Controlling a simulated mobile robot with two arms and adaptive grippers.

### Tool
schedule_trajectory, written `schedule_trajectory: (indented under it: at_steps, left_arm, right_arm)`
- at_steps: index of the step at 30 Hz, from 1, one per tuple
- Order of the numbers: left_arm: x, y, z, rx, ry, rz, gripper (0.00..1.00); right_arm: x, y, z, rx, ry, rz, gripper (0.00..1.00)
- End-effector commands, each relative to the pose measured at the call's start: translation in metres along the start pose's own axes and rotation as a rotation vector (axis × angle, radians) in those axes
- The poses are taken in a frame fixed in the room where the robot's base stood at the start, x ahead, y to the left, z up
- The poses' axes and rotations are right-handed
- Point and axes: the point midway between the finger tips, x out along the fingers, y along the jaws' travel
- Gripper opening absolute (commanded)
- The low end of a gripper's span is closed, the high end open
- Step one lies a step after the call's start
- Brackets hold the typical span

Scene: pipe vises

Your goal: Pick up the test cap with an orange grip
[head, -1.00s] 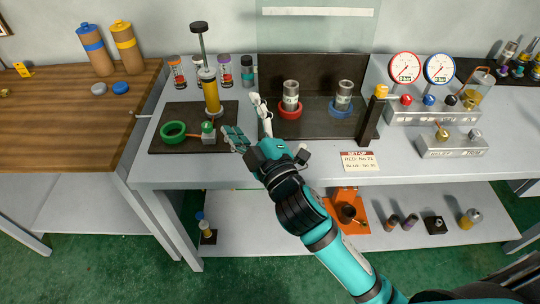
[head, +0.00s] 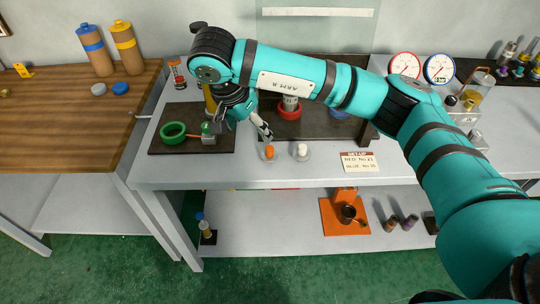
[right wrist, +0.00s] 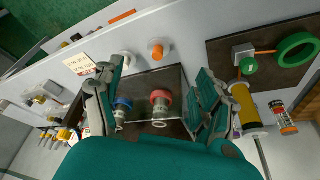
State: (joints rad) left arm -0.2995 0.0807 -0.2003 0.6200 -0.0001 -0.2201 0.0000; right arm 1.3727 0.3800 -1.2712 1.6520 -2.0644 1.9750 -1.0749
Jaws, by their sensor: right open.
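The test cap with an orange grip (head: 269,152) sits on the grey bench near its front edge, on a pale round base. A similar cap with a white grip (head: 302,150) stands just right of it. My right gripper (head: 246,119) is open and empty, above the bench behind and left of the orange cap, not touching it. In the right wrist view, the orange-grip cap (right wrist: 157,50) shows beyond the gap between the spread fingers (right wrist: 160,74), with the white-grip cap (right wrist: 128,57) to its left. My left gripper is out of view.
A red-ringed fitting (head: 289,110) and a blue-ringed fitting (right wrist: 123,104) stand on the dark board behind the caps. A green ring (head: 173,130) and a yellow pump (right wrist: 246,107) stand left. A set-up card (head: 360,162) lies right.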

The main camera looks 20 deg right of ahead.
Motion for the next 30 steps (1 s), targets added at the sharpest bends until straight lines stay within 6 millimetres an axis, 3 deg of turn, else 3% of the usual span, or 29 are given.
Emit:
schedule_trajectory:
  at_steps: [5, 10, 18, 30]
  left_arm:
    - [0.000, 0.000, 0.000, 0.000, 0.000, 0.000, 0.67]
    - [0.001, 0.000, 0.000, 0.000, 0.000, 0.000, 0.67]
    - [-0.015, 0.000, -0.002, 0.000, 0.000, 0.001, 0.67]
    - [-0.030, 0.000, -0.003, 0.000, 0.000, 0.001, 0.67]
  right_arm:
    - [0.014, 0.005, -0.013, 0.005, 0.046, 0.028, 0.73]
    - [0.051, 0.006, -0.013, 0.006, 0.041, 0.029, 0.73]
    - [0.102, 0.006, -0.017, 0.007, 0.042, 0.026, 0.73]
    - [0.139, 0.001, -0.021, 0.007, 0.041, 0.026, 0.73]
